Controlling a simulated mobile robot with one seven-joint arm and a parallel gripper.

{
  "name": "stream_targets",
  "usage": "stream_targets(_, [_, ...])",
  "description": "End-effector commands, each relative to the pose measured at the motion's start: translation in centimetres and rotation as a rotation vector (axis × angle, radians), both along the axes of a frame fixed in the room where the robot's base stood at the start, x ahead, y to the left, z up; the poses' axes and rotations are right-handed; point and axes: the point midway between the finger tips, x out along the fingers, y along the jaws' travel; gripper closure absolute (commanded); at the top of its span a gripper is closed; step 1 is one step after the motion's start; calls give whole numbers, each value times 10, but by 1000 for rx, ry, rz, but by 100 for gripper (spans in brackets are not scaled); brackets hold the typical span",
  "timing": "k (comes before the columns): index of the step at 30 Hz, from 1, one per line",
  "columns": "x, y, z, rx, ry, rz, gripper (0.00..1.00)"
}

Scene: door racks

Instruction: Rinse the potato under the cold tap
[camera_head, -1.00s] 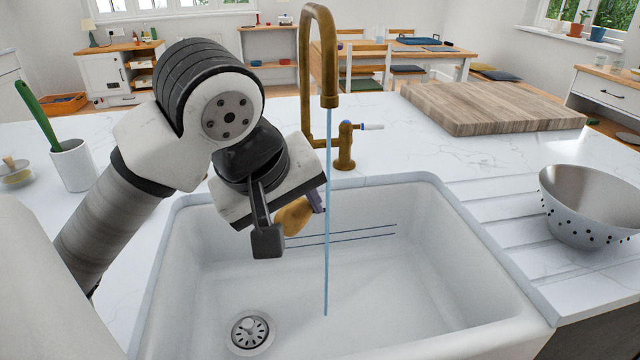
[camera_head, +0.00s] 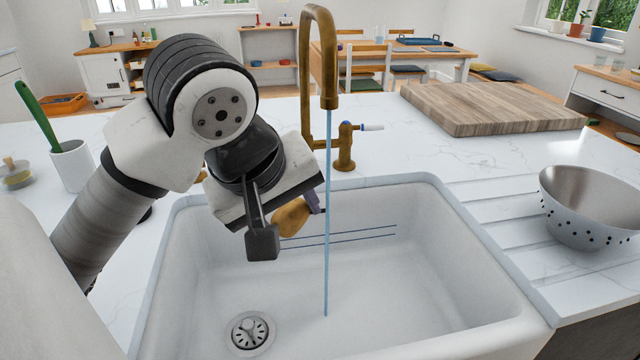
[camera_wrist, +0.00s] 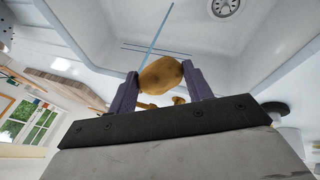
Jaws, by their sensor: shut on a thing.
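A brown potato (camera_head: 293,216) is held over the white sink (camera_head: 405,270), left of the water stream. It also shows in the wrist view (camera_wrist: 161,75), pinched between the two purple-grey fingertips. My gripper (camera_wrist: 162,82) is shut on it. Part of the potato is hidden behind my gripper in the head view. The brass tap (camera_head: 330,95) is running, and a thin blue stream (camera_head: 327,220) falls straight into the sink. In the head view the stream passes just right of the potato and fingers; I cannot tell whether they touch. The tap's side handle (camera_head: 370,127) has a white end.
A metal colander (camera_head: 590,215) stands on the draining grooves at right. A wooden chopping board (camera_head: 490,106) lies behind it. A white pot with a green-handled brush (camera_head: 72,165) stands at left. The drain (camera_head: 250,332) is at the sink's front left.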

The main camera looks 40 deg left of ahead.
Motion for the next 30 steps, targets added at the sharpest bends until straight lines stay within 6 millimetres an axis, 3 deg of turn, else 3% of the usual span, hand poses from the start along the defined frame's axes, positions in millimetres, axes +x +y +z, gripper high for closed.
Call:
stream_targets(15, [-39, -8, 33, 1, -1, 2, 75])
stream_targets(30, [-42, -9, 34, 0, 1, 0, 75])
